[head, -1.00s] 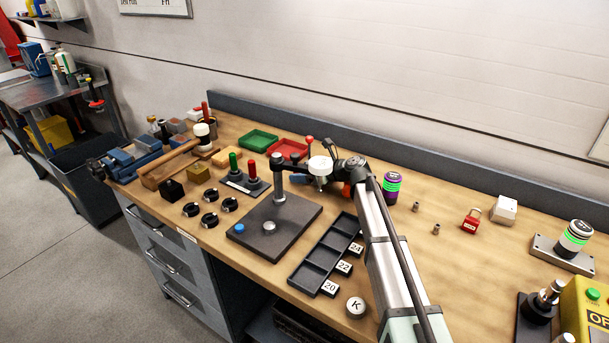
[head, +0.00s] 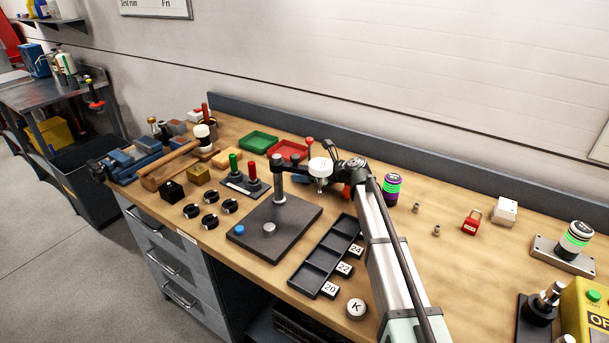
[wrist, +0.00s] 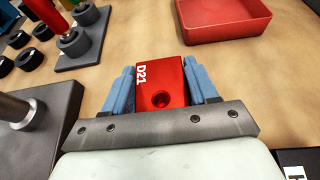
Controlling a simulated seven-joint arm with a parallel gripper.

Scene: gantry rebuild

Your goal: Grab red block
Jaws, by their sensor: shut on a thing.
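The red block (wrist: 161,75), marked D21 and with a round hole in its face, sits between the two blue fingers of my gripper (wrist: 160,78) in the wrist view. The fingers are shut on its left and right sides. Whether the block touches the bench cannot be told. In the head view my arm's end and a white round part hide most of the gripper and block.
A red tray (wrist: 228,22) lies just beyond the block; it shows in the head view (head: 287,148) beside a green tray (head: 259,141). A dark plate with a post (head: 272,230) and a black compartment tray (head: 325,257) stand nearby. Bare bench (head: 440,195) lies to the right.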

